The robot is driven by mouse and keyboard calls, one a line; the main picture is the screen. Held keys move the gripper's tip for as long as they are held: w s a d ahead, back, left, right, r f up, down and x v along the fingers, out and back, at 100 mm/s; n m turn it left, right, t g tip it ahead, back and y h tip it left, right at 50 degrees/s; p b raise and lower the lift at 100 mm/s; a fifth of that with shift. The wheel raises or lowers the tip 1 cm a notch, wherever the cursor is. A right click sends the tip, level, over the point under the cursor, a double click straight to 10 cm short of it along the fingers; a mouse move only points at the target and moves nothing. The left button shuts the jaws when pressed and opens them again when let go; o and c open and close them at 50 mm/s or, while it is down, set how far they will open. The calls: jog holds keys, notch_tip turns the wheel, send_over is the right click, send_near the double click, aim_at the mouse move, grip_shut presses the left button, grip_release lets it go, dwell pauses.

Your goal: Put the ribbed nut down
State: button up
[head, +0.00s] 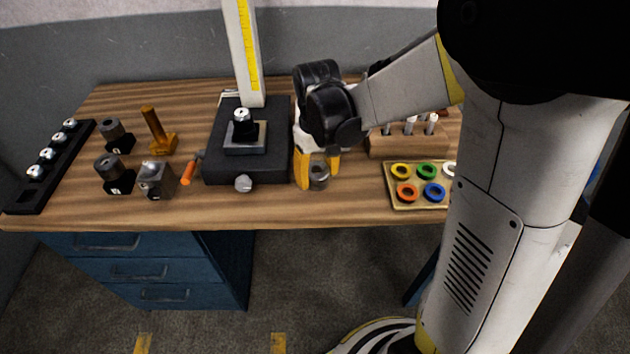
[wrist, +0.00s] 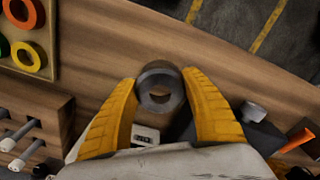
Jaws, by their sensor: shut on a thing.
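The ribbed nut (wrist: 159,88) is a dark grey ring with a round hole, seen from above in the wrist view. My gripper (wrist: 160,90) has its two yellow fingers shut on it, one on each side. In the head view, my gripper (head: 318,172) points down over the front part of the bench, with the nut (head: 319,177) between its fingertips. The nut is low, close to the wooden top. I cannot tell whether it touches the wood.
The bench top (head: 350,208) is bare in front of the nut. A black height-gauge base (head: 222,172) stands close on the left. A tray of coloured rings (head: 412,206) and a wooden tool block (head: 395,146) are to the right. Dark blocks and a black rack (head: 50,168) are further left.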

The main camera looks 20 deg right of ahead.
aim_at(318, 185)
jog(key=shift+f+b, duration=0.75)
jog(key=shift+f, duration=1)
jog(key=shift+f, duration=0.2)
jog(key=o, duration=1.3)
jog(key=shift+c, duration=0.2)
jog(key=shift+r, duration=0.1)
